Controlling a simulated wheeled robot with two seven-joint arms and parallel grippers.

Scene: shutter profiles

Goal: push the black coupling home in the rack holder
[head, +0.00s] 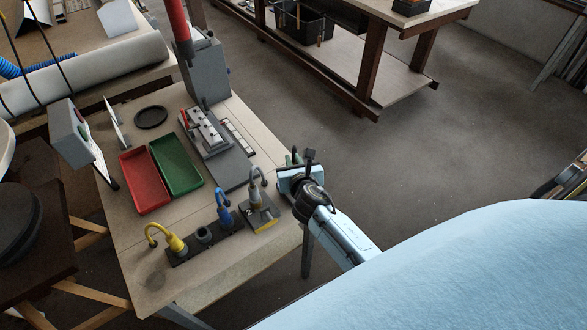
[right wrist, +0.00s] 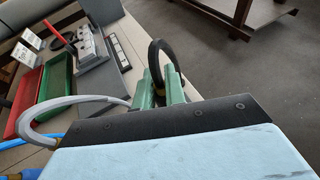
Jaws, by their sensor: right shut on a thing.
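My left gripper is not in view.
A grey coupling (head: 256,192) stands on a block marked 2, close left of my right gripper. Red (head: 145,181) and green (head: 177,164) trays and a grey fixture (head: 207,130) lie farther back. Bare table (head: 225,262) lies in front of the rack.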

